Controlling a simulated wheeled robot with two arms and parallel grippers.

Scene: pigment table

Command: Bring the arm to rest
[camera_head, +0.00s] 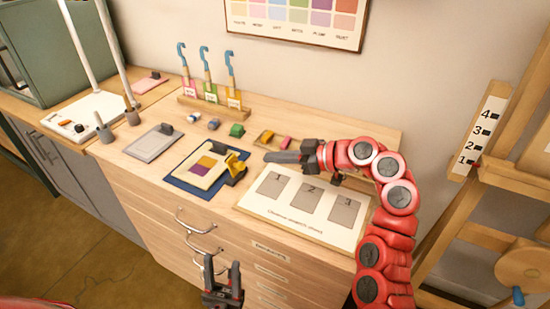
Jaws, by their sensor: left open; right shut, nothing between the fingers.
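My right arm (385,225) is red and bends over the right part of the wooden table. Its dark gripper (270,157) points left above the table, behind the white board, and is shut with nothing in it.
A white board (290,228) with numbered grey squares lies at the table's front right. A blue mat (180,183) with a coloured card and a yellow block lies left of it. A rack (215,108) of hooked tools stands behind. A wooden easel (465,200) is at the right.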

